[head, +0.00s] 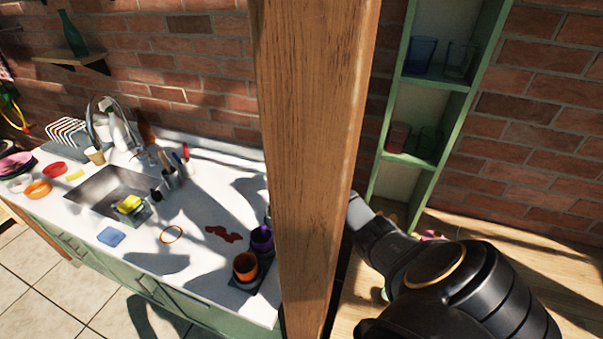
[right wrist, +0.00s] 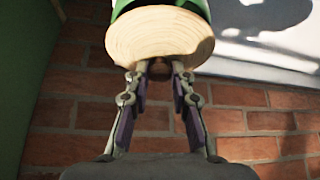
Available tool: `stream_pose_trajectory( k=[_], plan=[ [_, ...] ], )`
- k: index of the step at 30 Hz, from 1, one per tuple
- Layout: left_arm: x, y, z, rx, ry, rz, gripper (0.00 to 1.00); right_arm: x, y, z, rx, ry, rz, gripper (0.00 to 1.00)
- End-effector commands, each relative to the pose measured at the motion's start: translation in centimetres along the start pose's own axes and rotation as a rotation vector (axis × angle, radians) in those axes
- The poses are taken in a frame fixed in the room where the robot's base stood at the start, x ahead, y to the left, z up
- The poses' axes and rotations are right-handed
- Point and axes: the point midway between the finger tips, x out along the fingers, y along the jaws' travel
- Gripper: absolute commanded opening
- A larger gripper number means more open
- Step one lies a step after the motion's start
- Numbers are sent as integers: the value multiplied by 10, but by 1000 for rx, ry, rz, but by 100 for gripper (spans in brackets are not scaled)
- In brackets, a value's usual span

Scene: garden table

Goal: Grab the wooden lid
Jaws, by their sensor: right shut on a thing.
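The wooden lid (right wrist: 160,38) is a pale round disc with a small darker knob, seen in the right wrist view. My right gripper (right wrist: 160,78) has its two fingers closed around that knob. A green thing (right wrist: 124,8) shows directly beyond the lid, cut off by the top edge; I cannot tell whether the lid rests on it. In the head view my right arm reaches behind a wooden post, and the gripper and lid are hidden there. My left gripper is in neither view.
The thick wooden post (head: 312,160) stands between the white sink counter (head: 205,205) and a wooden surface (head: 480,230) at right. A green shelf (head: 425,110) with glasses stands against the brick wall. Orange and purple cups (head: 246,267) stand near the counter's right end.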

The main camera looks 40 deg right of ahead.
Motion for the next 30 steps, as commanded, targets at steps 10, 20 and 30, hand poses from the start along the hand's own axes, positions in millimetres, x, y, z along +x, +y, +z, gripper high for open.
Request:
stream_pose_trajectory(
  k=[10,20,30],
  plan=[
    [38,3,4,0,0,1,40,-86,27,3,-2,10,-1,0],
    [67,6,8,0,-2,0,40,-144,59,37,-1,6,1,0],
    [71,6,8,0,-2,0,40,-160,66,45,1,0,-1,0]
  ],
)
